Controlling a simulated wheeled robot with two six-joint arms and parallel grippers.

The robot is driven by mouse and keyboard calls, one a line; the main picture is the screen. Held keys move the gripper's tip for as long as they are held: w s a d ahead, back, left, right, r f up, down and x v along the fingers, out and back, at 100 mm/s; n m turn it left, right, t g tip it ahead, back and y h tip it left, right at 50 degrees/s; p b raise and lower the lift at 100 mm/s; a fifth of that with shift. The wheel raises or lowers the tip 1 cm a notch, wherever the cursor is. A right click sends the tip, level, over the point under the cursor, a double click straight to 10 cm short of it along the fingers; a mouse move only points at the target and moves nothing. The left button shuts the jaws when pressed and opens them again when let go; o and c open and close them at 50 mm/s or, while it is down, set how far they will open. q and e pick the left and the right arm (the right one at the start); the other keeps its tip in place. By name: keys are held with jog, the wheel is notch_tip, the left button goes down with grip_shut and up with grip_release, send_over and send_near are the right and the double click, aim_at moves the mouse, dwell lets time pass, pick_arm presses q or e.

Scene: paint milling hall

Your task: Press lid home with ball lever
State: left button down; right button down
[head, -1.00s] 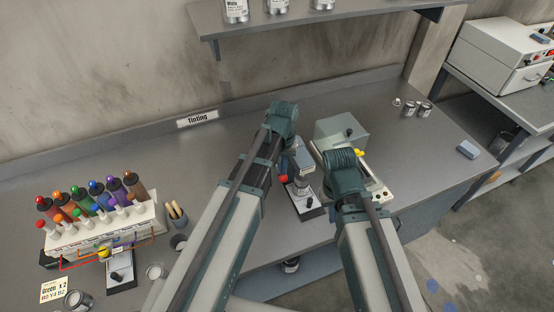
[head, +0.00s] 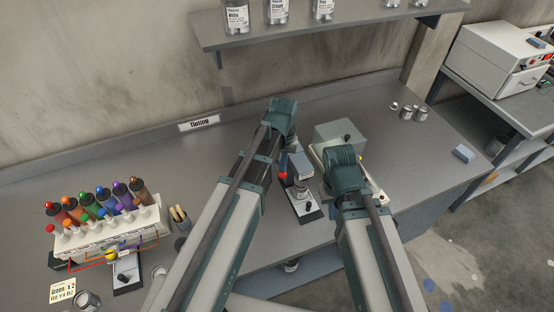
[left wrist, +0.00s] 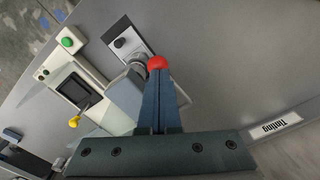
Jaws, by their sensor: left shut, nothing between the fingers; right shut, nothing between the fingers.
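The lid press (head: 306,207) stands on the bench, with a dark base and a grey head above it. Its lever ends in a red ball (head: 283,176). A small metal can seems to sit under the head, but its lid is hidden. In the left wrist view, my left gripper (left wrist: 159,78) is shut and empty, its blue fingertips right at the red ball (left wrist: 157,62); I cannot tell whether they touch. In the head view the left arm partly hides the lever. My right gripper (head: 345,180) is over the grey-white machine; its fingers are hidden behind its wrist.
The grey-white machine (head: 340,133) with a yellow knob (left wrist: 74,122) stands close right of the press. Tint bottles (head: 100,200) in a rack fill the left. Small cans (head: 413,113) and a blue block (head: 464,153) are at right. A shelf (head: 330,30) hangs above.

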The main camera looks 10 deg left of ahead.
pick_arm(q)
jog(key=shift+r+p, duration=1.15)
jog(key=shift+r, duration=0.25)
notch_tip(320, 180, up, 5)
jog(key=p, duration=0.5)
jog(key=s+d+f+m+b, duration=0.2)
jog(key=s+f+b, duration=0.5)
jog(key=f+b, duration=0.2)
jog(key=s+d+f+m+y+b, duration=0.1)
jog(key=s+d+f+m+b, duration=0.1)
jog(key=s+f+b, duration=0.5)
notch_tip(320, 180, down, 2)
jog(key=shift+d+f+m+b, duration=0.1)
jog(key=shift+d+m+b, duration=0.2)
jog(key=shift+d+b, duration=0.65)
jog(key=shift+a, duration=0.2)
